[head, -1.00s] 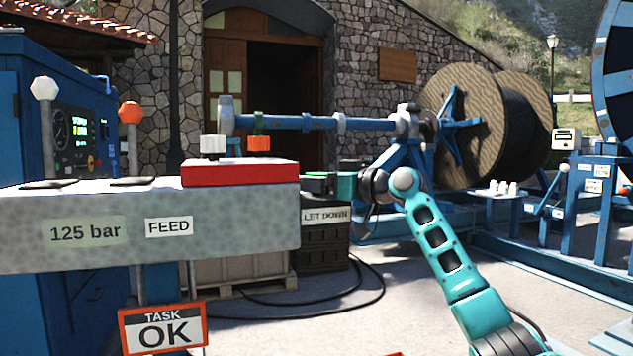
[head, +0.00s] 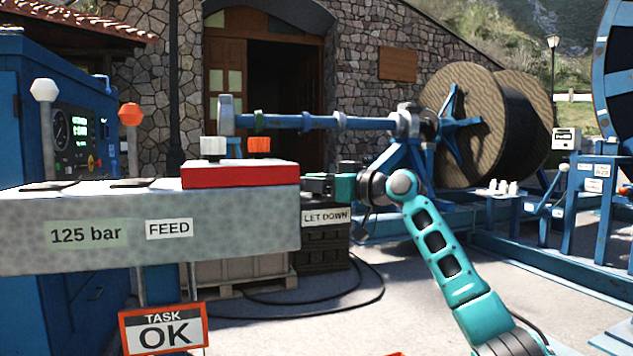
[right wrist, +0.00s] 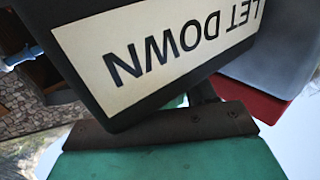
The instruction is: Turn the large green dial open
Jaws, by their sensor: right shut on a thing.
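My right gripper (head: 320,185) is at the right end of the grey panel, just above a dark plate with the LET DOWN label (head: 326,216). Its dark fingers are shut on what looks like the green dial, which they and the plate almost fully hide. In the right wrist view the LET DOWN plate (right wrist: 150,50) is upside down and fills the upper middle. A thin green edge (right wrist: 174,103) behind it may be the dial. The dark bolted bar and green block below look like my own gripper. My left gripper is not in view.
The grey panel (head: 230,245) with a red block (head: 240,175) on top lies just left of my gripper. Lever knobs (head: 131,114) stand at the far left. A blue shaft (head: 310,122) and cable reels (head: 465,115) are behind.

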